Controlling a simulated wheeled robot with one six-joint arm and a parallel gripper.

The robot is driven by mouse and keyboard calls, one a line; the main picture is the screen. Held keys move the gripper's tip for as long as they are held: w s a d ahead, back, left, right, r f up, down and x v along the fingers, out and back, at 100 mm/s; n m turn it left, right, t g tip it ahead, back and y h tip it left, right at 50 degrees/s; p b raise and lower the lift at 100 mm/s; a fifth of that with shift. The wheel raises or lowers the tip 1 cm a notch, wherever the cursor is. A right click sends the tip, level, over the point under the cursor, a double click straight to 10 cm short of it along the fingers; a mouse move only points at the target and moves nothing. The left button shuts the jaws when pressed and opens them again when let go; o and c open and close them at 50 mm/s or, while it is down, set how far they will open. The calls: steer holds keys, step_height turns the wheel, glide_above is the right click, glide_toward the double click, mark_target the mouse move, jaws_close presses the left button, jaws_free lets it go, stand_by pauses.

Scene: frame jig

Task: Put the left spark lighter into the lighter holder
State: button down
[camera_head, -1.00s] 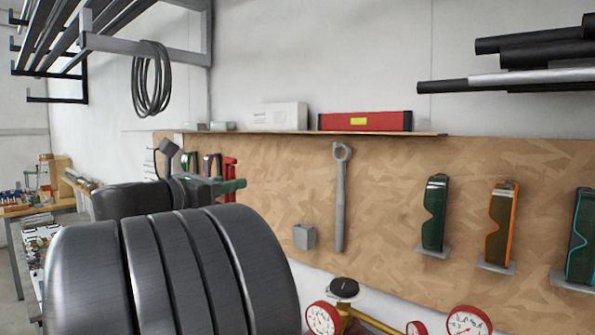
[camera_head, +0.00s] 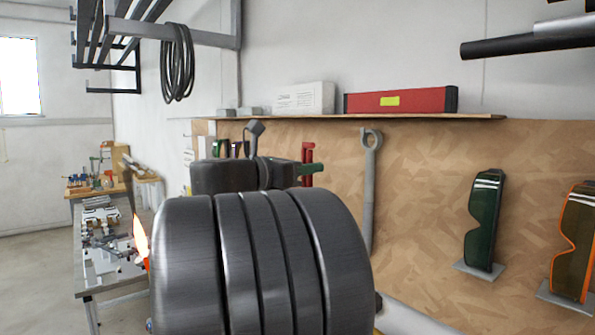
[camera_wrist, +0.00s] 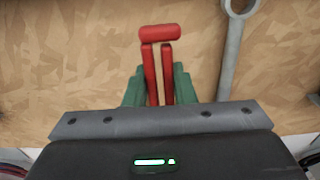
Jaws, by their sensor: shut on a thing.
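A red spark lighter (camera_head: 307,160) with a short crossbar on top and two legs is held upright by my gripper (camera_head: 309,169), in front of the wall board. In the wrist view the lighter (camera_wrist: 160,70) sits between the green fingers of my gripper (camera_wrist: 159,90), which are shut on it. The lower ends of its legs are hidden behind the gripper body. A small grey box on the board, possibly the lighter holder, showed left of the wrench earlier. My arm hides that part of the board now.
A grey wrench (camera_head: 369,190) hangs right of the lighter. Green goggles (camera_head: 484,220) and orange goggles (camera_head: 575,245) hang further right. A flame (camera_head: 140,238) shows at left.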

steer(key=shift+p+x, duration=0.35)
steer(key=shift+x, duration=2.75)
steer(key=shift+f, duration=0.15)
